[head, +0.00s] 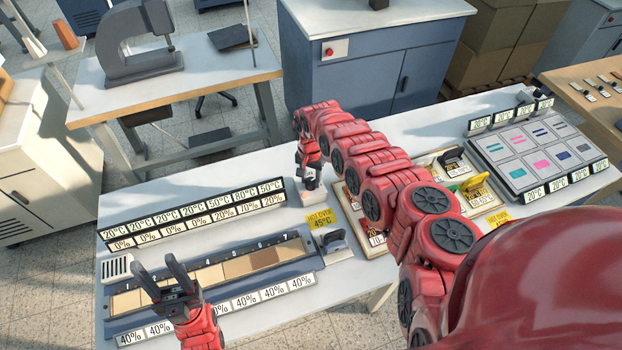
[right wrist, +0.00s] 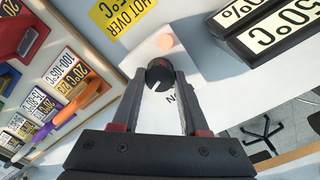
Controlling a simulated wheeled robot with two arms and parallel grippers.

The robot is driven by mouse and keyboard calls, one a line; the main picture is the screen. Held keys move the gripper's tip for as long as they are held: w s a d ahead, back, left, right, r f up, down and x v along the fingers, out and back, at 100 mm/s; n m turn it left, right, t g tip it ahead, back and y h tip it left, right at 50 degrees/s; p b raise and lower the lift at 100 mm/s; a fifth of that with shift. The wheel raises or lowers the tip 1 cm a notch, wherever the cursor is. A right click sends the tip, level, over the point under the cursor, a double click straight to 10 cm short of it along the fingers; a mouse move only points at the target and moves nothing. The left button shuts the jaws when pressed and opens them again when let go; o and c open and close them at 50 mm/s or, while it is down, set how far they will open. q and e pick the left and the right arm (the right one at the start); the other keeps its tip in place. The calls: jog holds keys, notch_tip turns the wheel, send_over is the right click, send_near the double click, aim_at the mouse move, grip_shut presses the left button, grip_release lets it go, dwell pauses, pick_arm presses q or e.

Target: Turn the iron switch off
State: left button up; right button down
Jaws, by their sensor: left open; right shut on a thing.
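The iron switch is a white box (head: 313,196) at the right end of the upper number row in the head view. In the right wrist view it shows a black knob (right wrist: 159,72), a pale orange lamp (right wrist: 165,41) and part of a letter "N". My right gripper (head: 310,180) points down onto it and is shut on the knob, its fingertips (right wrist: 158,80) on either side. The gripper hides part of the box. A small iron (head: 335,241) with a dark handle stands near the yellow "HOT OVER 45°C" sign (head: 321,219). My left gripper (head: 162,283) is open and empty above the strip holder.
The strip holder (head: 290,243) lies front left, with percentage cards along its front. A tray (head: 345,205) of tools with coloured handles is partly behind my right arm. A rack of coloured foil samples (head: 522,160) stands at the right. Bare white tabletop (head: 240,160) lies behind the cards.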

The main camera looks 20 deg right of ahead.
jog(key=n+b, duration=0.1)
jog(key=n, duration=0.1)
jog(key=shift+w+n, duration=0.15)
jog(key=shift+n, duration=0.25)
jog(key=n+b, duration=0.2)
jog(key=n, duration=0.3)
jog(key=n+b, duration=0.1)
jog(key=n, duration=0.2)
jog(key=shift+n+b, duration=0.5)
jog(key=shift+n, duration=0.9)
jog(key=shift+r, duration=0.1)
jog(key=shift+c, duration=2.1)
grip_release()
